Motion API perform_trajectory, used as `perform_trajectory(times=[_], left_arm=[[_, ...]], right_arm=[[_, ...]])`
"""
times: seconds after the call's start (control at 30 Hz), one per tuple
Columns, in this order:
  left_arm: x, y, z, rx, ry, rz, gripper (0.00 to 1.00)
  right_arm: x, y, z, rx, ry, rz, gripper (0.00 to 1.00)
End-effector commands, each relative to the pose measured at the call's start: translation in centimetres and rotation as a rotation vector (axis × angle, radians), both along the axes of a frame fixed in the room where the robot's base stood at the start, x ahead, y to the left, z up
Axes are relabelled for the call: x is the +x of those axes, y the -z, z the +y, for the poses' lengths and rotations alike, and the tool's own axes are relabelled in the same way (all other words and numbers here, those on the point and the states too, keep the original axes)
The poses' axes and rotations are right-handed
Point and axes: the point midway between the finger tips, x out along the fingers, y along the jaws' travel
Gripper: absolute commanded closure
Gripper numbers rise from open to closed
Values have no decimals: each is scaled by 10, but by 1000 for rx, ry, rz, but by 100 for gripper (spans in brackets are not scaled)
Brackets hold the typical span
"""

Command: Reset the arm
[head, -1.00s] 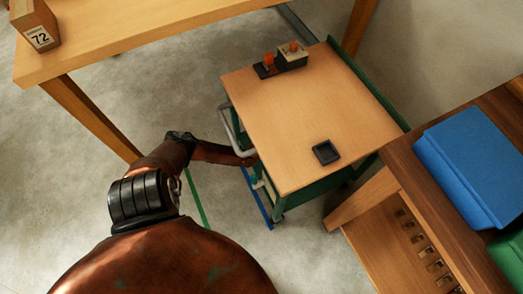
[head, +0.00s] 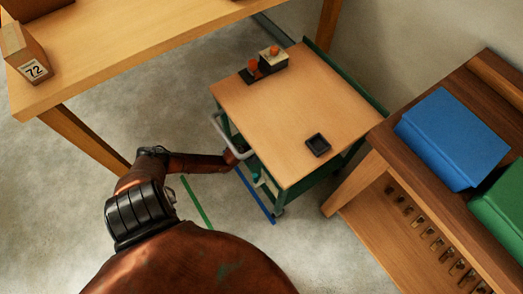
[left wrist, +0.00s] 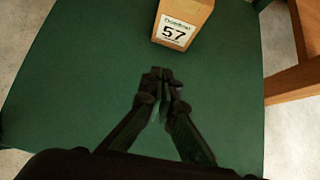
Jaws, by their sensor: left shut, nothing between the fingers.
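My left arm (head: 195,162) reaches from the bottom of the head view to the side of the green cart (head: 320,177). Its end is hidden there behind the handle and under the wooden top. In the left wrist view my left gripper (left wrist: 163,76) is shut and empty, with its fingertips together over a green surface (left wrist: 75,90). A cardboard box (left wrist: 183,18) labelled 57 stands on that surface, just beyond the fingertips and apart from them. My right gripper is in neither view.
The cart's wooden top (head: 270,115) holds a small black tray (head: 318,145) and a dark block with orange knobs (head: 262,66). A wooden table (head: 130,50) with a box (head: 25,55) labelled 72 stands at left. A brown bench (head: 400,150) bears a blue case (head: 453,138). Floor lies between.

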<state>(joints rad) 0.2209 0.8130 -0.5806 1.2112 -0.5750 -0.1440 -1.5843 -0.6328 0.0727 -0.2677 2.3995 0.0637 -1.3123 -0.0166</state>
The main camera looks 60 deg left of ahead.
Motion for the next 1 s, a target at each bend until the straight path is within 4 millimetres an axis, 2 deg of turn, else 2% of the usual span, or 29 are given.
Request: perform_trajectory(times=[0.03, 0.23, 0.63, 0.73, 0.87, 0.97, 1.0], left_arm=[[-4, -9, 0, 1, 1, -3, 100], [-17, -19, 0, 1, -1, -1, 100], [-21, -20, -1, -1, -1, 1, 100], [-29, -17, -11, -48, -51, 3, 100], [-66, -9, -51, -258, -310, 16, 100], [-115, -9, -87, -510, -669, 46, 100], [-138, -10, -99, -613, -836, 64, 100]], right_arm=[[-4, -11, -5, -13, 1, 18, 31], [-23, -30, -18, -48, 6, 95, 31], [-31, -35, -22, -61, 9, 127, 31], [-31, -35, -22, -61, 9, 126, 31], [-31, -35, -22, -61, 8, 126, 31], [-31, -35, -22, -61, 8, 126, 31], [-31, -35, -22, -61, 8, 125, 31]])
